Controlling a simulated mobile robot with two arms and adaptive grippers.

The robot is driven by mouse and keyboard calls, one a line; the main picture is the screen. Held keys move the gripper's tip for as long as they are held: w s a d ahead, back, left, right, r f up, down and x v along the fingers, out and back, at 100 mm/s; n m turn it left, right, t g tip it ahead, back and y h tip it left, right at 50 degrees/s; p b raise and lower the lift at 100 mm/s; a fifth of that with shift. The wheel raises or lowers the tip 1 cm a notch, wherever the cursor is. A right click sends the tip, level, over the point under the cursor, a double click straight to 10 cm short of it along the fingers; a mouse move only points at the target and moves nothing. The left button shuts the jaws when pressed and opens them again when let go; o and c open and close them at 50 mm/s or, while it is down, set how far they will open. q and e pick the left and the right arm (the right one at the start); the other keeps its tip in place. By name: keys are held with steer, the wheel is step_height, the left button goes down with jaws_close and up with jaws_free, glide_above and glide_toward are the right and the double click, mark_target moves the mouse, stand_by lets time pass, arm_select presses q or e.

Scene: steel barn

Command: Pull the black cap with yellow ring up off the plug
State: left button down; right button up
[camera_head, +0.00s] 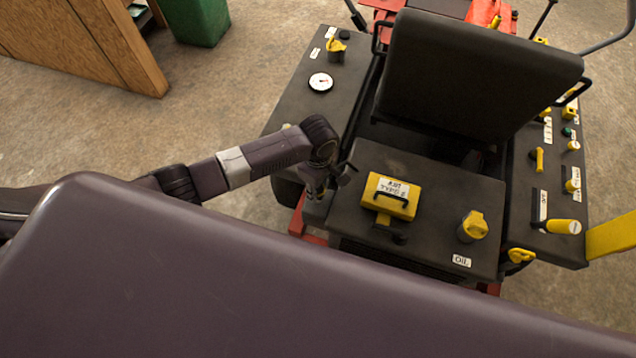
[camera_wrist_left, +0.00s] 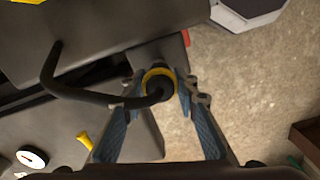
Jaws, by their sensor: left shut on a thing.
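The black cap with yellow ring (camera_wrist_left: 157,76) sits between the fingers of my left gripper (camera_wrist_left: 163,84) in the left wrist view. The fingers close on it from both sides. A thick black cable (camera_wrist_left: 85,97) curves from the cap to the dark machine panel. In the head view my left gripper (camera_head: 318,190) reaches down at the left edge of the machine's rear box, and the cap is hard to make out there. The plug under the cap is hidden, so I cannot tell whether they are joined. My right gripper is not in view.
The machine's rear box (camera_head: 440,185) carries a yellow handled case (camera_head: 390,195) and a yellow oil cap (camera_head: 472,227). A black seat (camera_head: 480,75) rises behind. The left panel (camera_head: 335,65) holds a round gauge (camera_head: 321,82). Open floor (camera_head: 230,110) lies to the left.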

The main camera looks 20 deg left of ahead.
arm_select(q)
steer(key=shift+w+d+r, duration=0.15)
steer(key=shift+w+r, duration=0.3)
steer(key=c, duration=1.8)
jaws_free()
steer(key=shift+o, duration=0.7)
steer(key=shift+s+f, duration=0.1)
steer(key=shift+s, duration=0.2)
steer(key=shift+r, duration=0.3)
step_height(320, 180, up, 12)
steer(key=shift+f, duration=0.25)
steer(key=shift+s+f, duration=0.1)
